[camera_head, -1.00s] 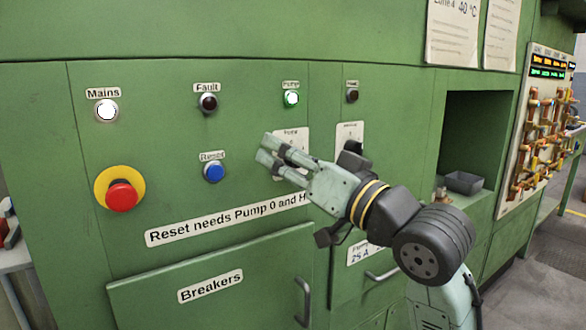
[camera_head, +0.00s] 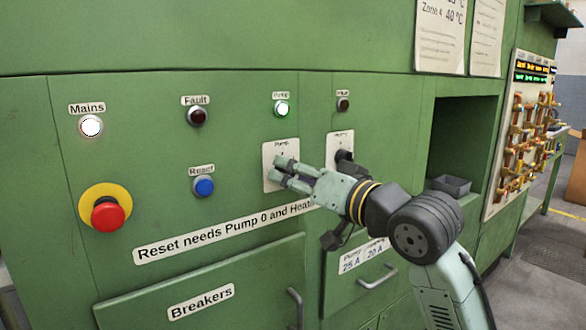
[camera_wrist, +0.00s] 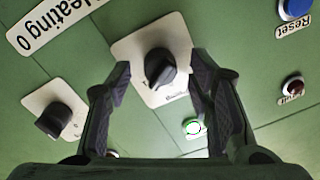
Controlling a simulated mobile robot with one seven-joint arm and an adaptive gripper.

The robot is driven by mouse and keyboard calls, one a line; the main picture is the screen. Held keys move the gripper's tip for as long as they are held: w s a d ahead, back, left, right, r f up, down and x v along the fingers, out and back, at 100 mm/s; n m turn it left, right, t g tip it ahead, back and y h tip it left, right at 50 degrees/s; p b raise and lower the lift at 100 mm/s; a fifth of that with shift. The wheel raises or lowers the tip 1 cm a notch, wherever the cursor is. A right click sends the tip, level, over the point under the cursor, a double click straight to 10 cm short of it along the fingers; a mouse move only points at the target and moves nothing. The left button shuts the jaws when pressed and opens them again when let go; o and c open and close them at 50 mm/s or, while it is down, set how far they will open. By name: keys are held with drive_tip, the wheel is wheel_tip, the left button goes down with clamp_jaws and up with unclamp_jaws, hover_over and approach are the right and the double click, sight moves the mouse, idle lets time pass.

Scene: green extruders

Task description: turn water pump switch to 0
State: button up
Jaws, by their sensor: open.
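The pump switch is a black rotary knob (camera_wrist: 160,67) on a pale plate, in the middle of the wrist view. My gripper (camera_head: 280,169) is open in front of that plate. In the wrist view its two dark fingers (camera_wrist: 161,72) stand either side of the knob, with visible gaps; I cannot tell how near they are in depth. The pump lamp (camera_head: 281,108) is lit green.
The heating switch (camera_head: 344,157) is just right of my gripper. The blue reset button (camera_head: 204,186) and red emergency stop (camera_head: 107,213) are to the left. The breakers door handle (camera_head: 295,308) sticks out below. An open recess (camera_head: 462,140) lies further right.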

drive_tip(key=shift+w+a, duration=0.4)
drive_tip(key=shift+w, duration=0.1)
clamp_jaws()
idle(0.3)
drive_tip(key=shift+n, duration=0.3)
drive_tip(key=n+b, duration=0.2)
drive_tip(key=n, duration=0.2)
drive_tip(key=shift+n, duration=0.3)
drive_tip(key=n+b, duration=0.2)
drive_tip(key=n, duration=0.4)
drive_tip(key=shift+h, duration=0.3)
drive_tip(key=shift+n, duration=0.3)
